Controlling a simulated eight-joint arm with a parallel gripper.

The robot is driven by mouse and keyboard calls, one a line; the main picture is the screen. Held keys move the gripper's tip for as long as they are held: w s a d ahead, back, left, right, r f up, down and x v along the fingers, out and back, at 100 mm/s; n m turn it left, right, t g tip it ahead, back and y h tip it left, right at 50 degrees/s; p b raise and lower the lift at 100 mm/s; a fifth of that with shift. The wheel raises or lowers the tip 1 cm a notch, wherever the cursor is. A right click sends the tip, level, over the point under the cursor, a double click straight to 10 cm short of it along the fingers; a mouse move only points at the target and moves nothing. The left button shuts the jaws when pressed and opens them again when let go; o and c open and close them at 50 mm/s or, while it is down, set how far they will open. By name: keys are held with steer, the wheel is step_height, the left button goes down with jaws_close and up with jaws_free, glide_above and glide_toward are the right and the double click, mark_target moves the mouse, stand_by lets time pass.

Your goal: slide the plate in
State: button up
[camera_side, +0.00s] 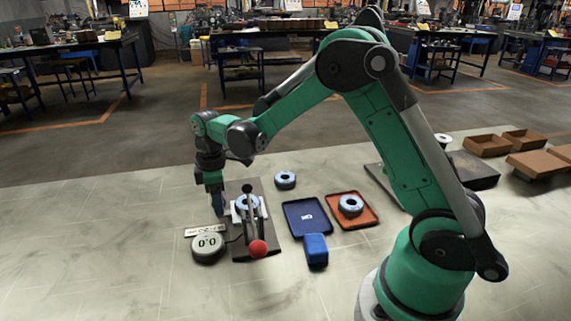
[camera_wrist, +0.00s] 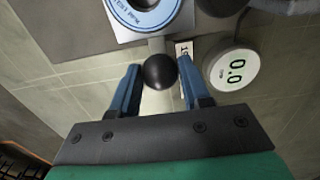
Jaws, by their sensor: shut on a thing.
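The wrist view shows part of the plate (camera_wrist: 121,33) and the disc (camera_wrist: 143,22) at the top. A short rod runs from the plate to a black ball knob (camera_wrist: 160,72). My gripper (camera_wrist: 160,76) is shut on this knob, one blue finger on each side. In the side view my gripper (camera_side: 217,203) points down at the left edge of the base, and its fingers hide the knob there.
A round gauge (camera_side: 208,246) reading 0.0 stands near my gripper. A lever with a red ball (camera_side: 258,249) rises in front of the disc. To the right are a loose disc (camera_side: 285,179), a blue tray (camera_side: 294,225), an orange tray (camera_side: 368,216) and a blue block (camera_side: 316,248).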

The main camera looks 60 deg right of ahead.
steer(key=o, duration=0.9)
steer(key=shift+s+a, duration=0.1)
steer(key=shift+o, duration=0.2)
steer(key=shift+r, duration=0.1)
steer(key=shift+r, duration=3.95)
